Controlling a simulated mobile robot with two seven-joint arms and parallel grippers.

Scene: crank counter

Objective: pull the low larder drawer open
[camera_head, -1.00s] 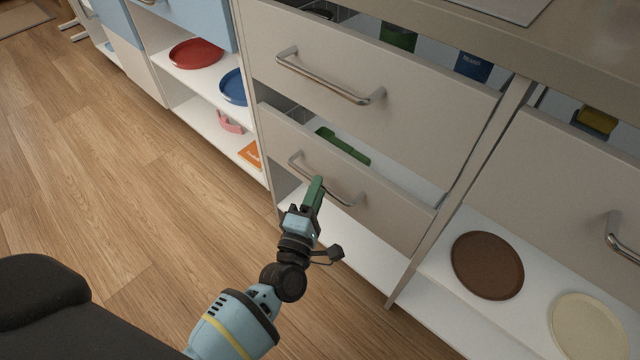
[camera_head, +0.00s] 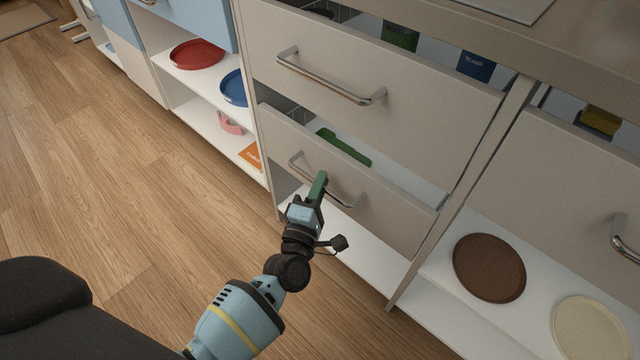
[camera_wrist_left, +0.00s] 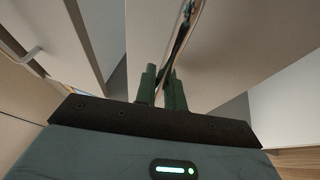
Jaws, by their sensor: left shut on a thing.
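The low larder drawer (camera_head: 390,213) is the lower pale front in the middle unit, under a taller pale drawer. Its top edge stands a little out, and a green thing (camera_head: 343,147) shows in the gap behind it. Its bar handle (camera_head: 346,202) is metal. My left gripper (camera_head: 318,183) is at the middle of this handle, its green fingers shut on the bar. In the left wrist view the fingers (camera_wrist_left: 163,88) stand on either side of the bar (camera_wrist_left: 184,38). My right gripper is out of view.
The upper drawer (camera_head: 400,115) with its own handle (camera_head: 330,80) is just above. An open shelf below right holds a brown plate (camera_head: 489,267) and a cream plate (camera_head: 590,327). Blue-fronted shelves with a red plate (camera_head: 197,54) are at left. The wooden floor (camera_head: 110,170) is clear.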

